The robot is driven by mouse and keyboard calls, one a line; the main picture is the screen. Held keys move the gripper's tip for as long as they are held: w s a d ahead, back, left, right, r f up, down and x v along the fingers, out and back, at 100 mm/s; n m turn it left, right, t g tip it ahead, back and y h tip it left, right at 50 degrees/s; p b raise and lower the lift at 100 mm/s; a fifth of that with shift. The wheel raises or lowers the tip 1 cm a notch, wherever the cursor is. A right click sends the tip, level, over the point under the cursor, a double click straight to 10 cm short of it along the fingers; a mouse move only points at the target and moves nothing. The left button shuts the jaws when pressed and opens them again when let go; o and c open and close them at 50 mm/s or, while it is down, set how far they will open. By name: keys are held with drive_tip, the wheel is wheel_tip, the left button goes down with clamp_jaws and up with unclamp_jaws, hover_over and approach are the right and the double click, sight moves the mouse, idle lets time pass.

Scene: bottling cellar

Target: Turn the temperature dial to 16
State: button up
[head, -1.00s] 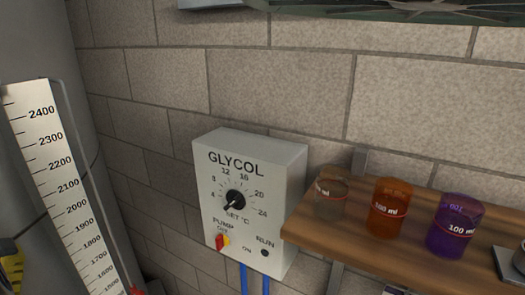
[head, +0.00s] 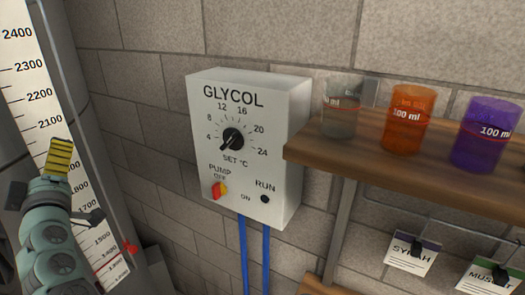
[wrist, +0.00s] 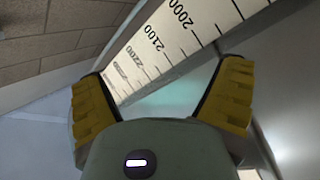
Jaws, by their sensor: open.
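The white GLYCOL control box (head: 250,180) is on the block wall in the middle of the head view. Its black temperature dial (head: 232,139) has a scale from 4 to 24. The dial's light pointer mark appears to aim at the lower left, around or below the 4; it is small. My gripper (head: 62,165) is at the left of the head view, apart from the box and left of the dial. In the wrist view my gripper (wrist: 160,100) has its two yellow-padded fingers spread, with nothing between them. The dial is not in the wrist view.
A wooden shelf (head: 350,160) with clear, orange and purple beakers juts out at right. A tank with a white level scale (head: 38,95) stands behind my gripper. Blue pipes (head: 243,255) run down.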

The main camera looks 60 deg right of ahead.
drive_tip(key=s+d+f+m+g+h+b, duration=0.25)
drive_tip(key=s+d+m+g+h, duration=0.45)
drive_tip(key=d, duration=0.4)
drive_tip(key=m+g+h+b, duration=0.25)
drive_tip(key=m+g, duration=0.35)
drive_tip(key=g, duration=0.4)
approach(227, 144)
drive_tip(key=d+p, duration=0.2)
drive_tip(key=d, duration=0.1)
drive_tip(key=d+p, duration=0.2)
drive_tip(key=d, duration=0.1)
drive_tip(key=d+p, duration=0.2)
drive_tip(key=d, duration=0.2)
drive_tip(key=shift+w+d, duration=0.1)
drive_tip(key=shift+w, duration=0.3)
drive_tip(key=shift+w+d+p, duration=0.1)
drive_tip(key=shift+d+p, duration=0.3)
drive_tip(key=shift+d, duration=0.25)
drive_tip(key=shift+f, duration=0.1)
drive_tip(key=shift+w, duration=0.1)
drive_tip(key=c, duration=1.2)
